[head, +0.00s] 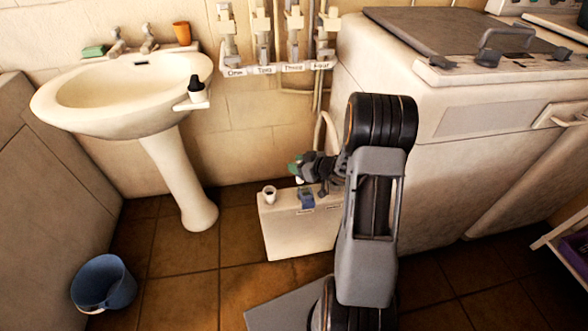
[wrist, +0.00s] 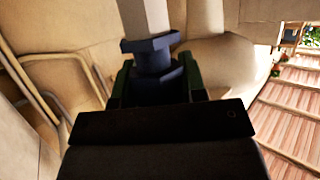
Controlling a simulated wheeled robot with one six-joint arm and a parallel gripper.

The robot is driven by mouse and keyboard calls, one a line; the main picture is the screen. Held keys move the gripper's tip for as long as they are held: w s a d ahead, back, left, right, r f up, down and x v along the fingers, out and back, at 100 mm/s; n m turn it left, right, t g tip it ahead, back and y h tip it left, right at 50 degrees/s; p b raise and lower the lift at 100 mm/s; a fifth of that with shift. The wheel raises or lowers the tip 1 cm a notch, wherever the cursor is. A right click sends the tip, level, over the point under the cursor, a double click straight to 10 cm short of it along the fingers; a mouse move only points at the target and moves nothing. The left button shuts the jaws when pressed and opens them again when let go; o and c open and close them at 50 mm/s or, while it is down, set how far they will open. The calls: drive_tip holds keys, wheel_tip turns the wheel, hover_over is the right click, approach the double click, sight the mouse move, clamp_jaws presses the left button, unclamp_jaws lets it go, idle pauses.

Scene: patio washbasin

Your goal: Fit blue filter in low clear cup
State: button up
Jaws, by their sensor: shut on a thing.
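My gripper (head: 297,168) is above the pale box near the wall. In the wrist view its green-edged fingers (wrist: 155,85) are shut on the blue filter (wrist: 150,46), a dark blue piece with an angular flange and a pale cylinder beyond it. In the head view the filter is too small and hidden to make out clearly. A small pale cup (head: 269,194) with a dark inside stands on the box's left end, left of my gripper and apart from it. I cannot tell whether it is clear. A blue fitting (head: 306,198) sits on the box under my gripper.
The pale box (head: 290,240) has small labels along its top edge. A washbasin (head: 115,120) on a pedestal is at the left. A blue bucket (head: 103,284) stands on the floor. A large counter unit (head: 440,150) closes off the right. A labelled wall rack (head: 278,68) hangs behind.

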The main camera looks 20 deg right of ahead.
drive_tip(key=shift+w+d+f+b, duration=0.3)
drive_tip(key=shift+d+f+b, duration=0.25)
drive_tip(key=shift+d, duration=0.15)
wheel_tip(320, 180, down, 2)
drive_tip(key=shift+a+f+b, duration=0.1)
drive_tip(key=shift+a+b, duration=0.05)
drive_tip(key=shift+b, duration=0.9)
wheel_tip(320, 180, down, 3)
drive_tip(key=b, duration=0.3)
drive_tip(key=shift+f, duration=0.15)
drive_tip(key=shift+s+p, duration=0.1)
drive_tip(key=shift+p, duration=0.3)
drive_tip(key=shift+f+b, duration=0.3)
drive_tip(key=shift+f, duration=0.2)
idle(0.5)
drive_tip(key=o, duration=0.7)
